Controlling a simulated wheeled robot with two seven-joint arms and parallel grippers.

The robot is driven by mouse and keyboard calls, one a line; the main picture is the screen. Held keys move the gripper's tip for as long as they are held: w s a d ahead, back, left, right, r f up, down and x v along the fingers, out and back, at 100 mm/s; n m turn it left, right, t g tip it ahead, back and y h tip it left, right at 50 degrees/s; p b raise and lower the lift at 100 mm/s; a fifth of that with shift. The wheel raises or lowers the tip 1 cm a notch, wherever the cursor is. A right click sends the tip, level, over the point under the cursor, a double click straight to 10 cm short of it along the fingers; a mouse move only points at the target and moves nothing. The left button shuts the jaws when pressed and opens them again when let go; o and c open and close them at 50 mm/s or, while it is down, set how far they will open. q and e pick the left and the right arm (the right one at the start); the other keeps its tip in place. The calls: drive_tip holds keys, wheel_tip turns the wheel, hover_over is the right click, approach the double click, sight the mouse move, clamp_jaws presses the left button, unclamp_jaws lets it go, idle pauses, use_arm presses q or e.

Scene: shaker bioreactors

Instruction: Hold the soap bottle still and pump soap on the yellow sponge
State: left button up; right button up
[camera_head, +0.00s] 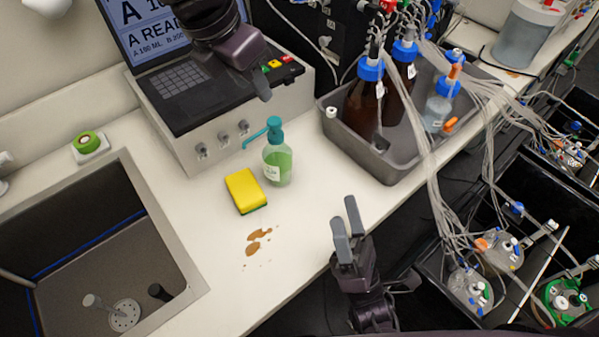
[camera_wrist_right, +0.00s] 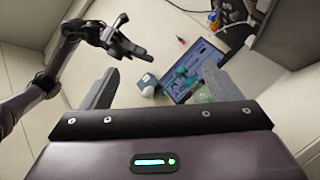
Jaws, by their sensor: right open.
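The soap bottle (camera_head: 278,165) stands upright on the white counter, clear with green soap and a teal pump (camera_head: 274,130) whose spout points left. In the right wrist view the teal pump (camera_wrist_right: 183,74) shows between my fingers; the bottle is partly hidden. The yellow sponge (camera_head: 244,189), green underneath, lies flat left of the bottle, below the spout's side. My left gripper (camera_head: 262,88) hangs over the console, above and behind the bottle, touching neither; its finger gap is unclear. My right gripper (camera_head: 345,217) is open and empty at the counter's front edge, right of and nearer than the bottle.
A grey tray (camera_head: 386,171) with brown bottles and tubing stands right of the soap bottle. A console (camera_head: 215,145) stands behind it. A sink (camera_head: 165,225) is at left. Brown spills (camera_head: 257,236) mark the counter in front of the sponge.

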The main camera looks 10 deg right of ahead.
sight(290, 168)
drive_tip(key=w+a+r+n+g+y, duration=0.2)
drive_tip(key=w+r+n+y, duration=0.1)
drive_tip(key=w+n, duration=0.35)
drive_tip(key=w+a+f+n+g+y, duration=0.1)
drive_tip(key=w+f+n+g, duration=0.1)
drive_tip(key=n+g, duration=0.1)
drive_tip(key=w+a+f+n+g+y, duration=0.1)
drive_tip(key=w+a+f+n+g, duration=0.1)
drive_tip(key=w+n+g, duration=0.1)
drive_tip(key=w+a+f+n+g, duration=0.1)
drive_tip(key=w+f+n+g, duration=0.1)
drive_tip(key=n+g, duration=0.1)
drive_tip(key=shift+w+a+f+g+y, duration=0.15)
drive_tip(key=shift+a+f+g+y, duration=0.1)
drive_tip(key=shift+f+g+y, duration=0.25)
drive_tip(key=shift+w+a+f+n+g, duration=0.2)
drive_tip(key=shift+f+n+g, duration=0.2)
drive_tip(key=shift+g, duration=0.2)
drive_tip(key=x, duration=0.7)
drive_tip(key=shift+w+a+f, duration=0.1)
drive_tip(key=shift+w+a, duration=0.05)
